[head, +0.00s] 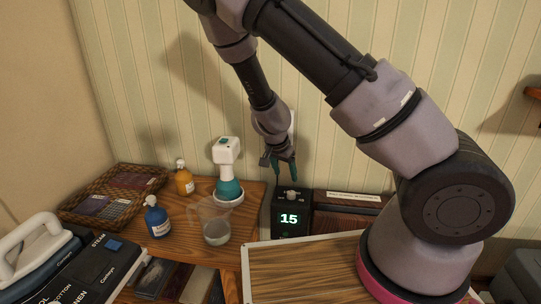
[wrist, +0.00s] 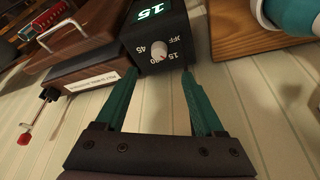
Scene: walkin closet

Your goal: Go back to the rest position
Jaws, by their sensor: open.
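My gripper (head: 281,165) is in the middle of the head view, pointing down just above a black timer box (head: 291,213). In the wrist view my gripper (wrist: 160,75) shows two green fingers spread apart with nothing between them. The timer box (wrist: 150,20) lies beyond the fingertips there, with a green lit "15" and a grey knob (wrist: 157,51) with markings around it. The knob appears between the fingertips in that view; whether the fingers touch the box, I cannot tell.
A teal and white device (head: 228,170), a clear jug (head: 214,222), an orange bottle (head: 184,178) and a blue bottle (head: 156,217) stand left of the timer. A wicker tray (head: 75,212) is farther left. A wooden box with a label (head: 345,204) is right of the timer. The striped wall is close behind.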

